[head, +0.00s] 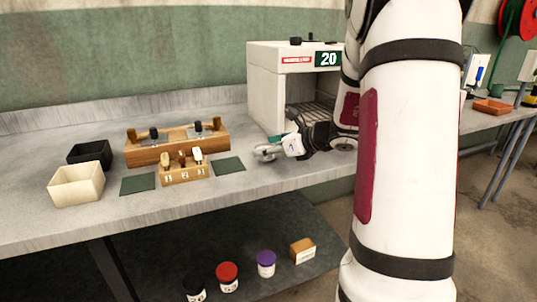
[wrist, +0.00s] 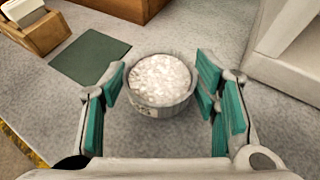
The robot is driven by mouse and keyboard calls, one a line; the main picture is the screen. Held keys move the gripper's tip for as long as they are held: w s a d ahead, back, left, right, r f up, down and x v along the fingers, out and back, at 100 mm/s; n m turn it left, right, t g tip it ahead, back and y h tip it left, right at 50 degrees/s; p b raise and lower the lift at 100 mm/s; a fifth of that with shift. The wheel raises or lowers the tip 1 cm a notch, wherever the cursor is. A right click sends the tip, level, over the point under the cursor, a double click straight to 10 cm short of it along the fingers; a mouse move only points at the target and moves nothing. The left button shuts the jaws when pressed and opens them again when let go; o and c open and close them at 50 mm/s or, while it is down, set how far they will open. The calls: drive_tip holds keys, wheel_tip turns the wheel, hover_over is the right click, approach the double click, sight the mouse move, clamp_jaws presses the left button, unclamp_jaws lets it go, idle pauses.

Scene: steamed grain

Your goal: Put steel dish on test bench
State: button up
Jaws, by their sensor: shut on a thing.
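The steel dish (wrist: 160,107) is a round metal bowl full of white grain, upright between the teal finger pads in the wrist view. My gripper (wrist: 161,88) is shut on it. In the head view my gripper (head: 272,149) reaches in from the right, low over the test bench (head: 262,181), in front of the white oven. The dish is at or just above the grey bench top; I cannot tell if it touches. The fingers partly hide it in the head view.
A dark green mat (head: 229,165) lies left of the dish. A wooden block marked with numbers (head: 183,177), a wooden rack (head: 140,155), a cream box (head: 77,187) and a black box (head: 90,153) stand further left. The white oven (head: 262,90) stands behind, its front open.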

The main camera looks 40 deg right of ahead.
drive_tip(key=shift+f, duration=0.35)
drive_tip(key=shift+f, duration=0.1)
drive_tip(key=o, duration=1.2)
drive_tip(key=shift+f, duration=0.1)
drive_tip(key=shift+c, duration=0.2)
